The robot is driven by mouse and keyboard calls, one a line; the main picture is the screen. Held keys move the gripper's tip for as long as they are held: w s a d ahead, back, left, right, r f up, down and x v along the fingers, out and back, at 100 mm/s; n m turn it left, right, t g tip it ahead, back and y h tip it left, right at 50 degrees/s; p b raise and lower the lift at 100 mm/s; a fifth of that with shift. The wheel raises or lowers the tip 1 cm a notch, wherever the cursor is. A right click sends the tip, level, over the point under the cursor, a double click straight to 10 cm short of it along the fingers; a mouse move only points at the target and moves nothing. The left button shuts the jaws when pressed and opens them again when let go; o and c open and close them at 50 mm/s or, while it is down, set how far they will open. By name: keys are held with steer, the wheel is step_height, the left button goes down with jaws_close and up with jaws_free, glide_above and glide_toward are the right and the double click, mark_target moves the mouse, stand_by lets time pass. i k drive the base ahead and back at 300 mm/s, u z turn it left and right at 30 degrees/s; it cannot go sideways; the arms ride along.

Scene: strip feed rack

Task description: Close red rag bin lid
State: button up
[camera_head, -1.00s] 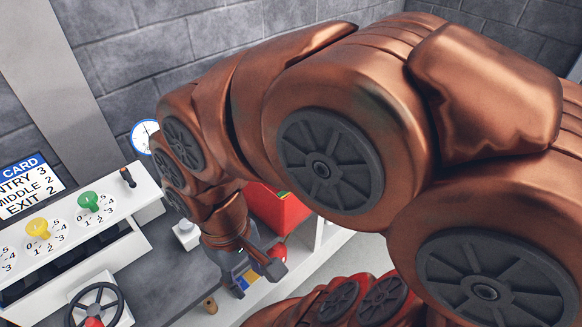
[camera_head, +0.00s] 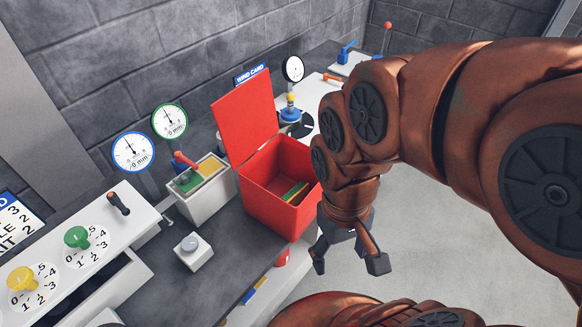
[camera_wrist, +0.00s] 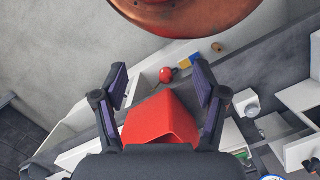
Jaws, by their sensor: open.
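The red rag bin (camera_head: 262,192) stands on the dark bench top in the head view. Its red lid (camera_head: 244,115) is raised and leans up at the back left side, so the bin is open. Yellow and green pieces show inside. My gripper (camera_head: 346,262) hangs in front and to the right of the bin, apart from it, with its fingers spread and nothing between them. In the wrist view a red surface of the bin (camera_wrist: 160,120) shows beyond and between the open fingers (camera_wrist: 160,85); I cannot tell the lid there.
Left of the bin are a grey box with a red handle (camera_head: 205,190), a small button box (camera_head: 193,251) and dial gauges (camera_head: 133,151). Behind the bin stand another gauge (camera_head: 292,69) and a blue-based post (camera_head: 291,115). Open floor (camera_head: 440,220) lies to the right.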

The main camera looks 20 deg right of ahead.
mark_target(246, 118)
steer(key=u, duration=0.55)
steer(key=k, duration=0.65)
steer(key=u, duration=1.05)
steer(key=i, duration=0.95)
steer(key=z, duration=0.55)
